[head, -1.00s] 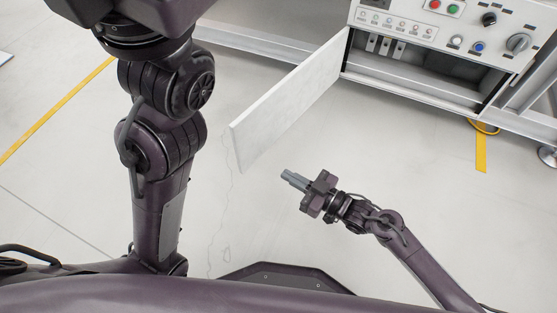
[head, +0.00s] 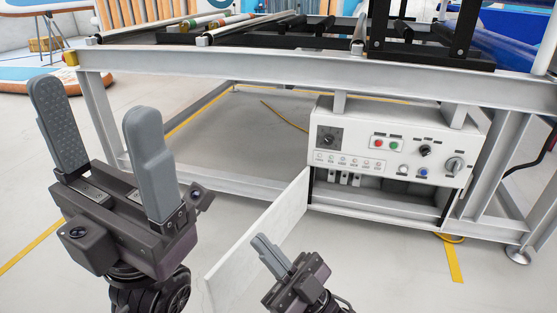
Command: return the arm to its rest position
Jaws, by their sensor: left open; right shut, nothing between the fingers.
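In the head view my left gripper (head: 112,145) is large and close at the left, pointing up. Its two grey fingers stand wide apart with nothing between them. My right gripper (head: 266,250) is lower and nearer the middle, its fingers together and empty. It points up and to the left, and in the picture it overlaps the open white door (head: 232,270) of the control box. I cannot tell whether it touches the door. Most of both arms is out of the frame.
A white control box (head: 388,140) with buttons and knobs hangs under a grey metal frame (head: 300,72) carrying rollers. Its lower compartment is open. Yellow lines mark the floor, and bare floor (head: 370,260) lies right of my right gripper.

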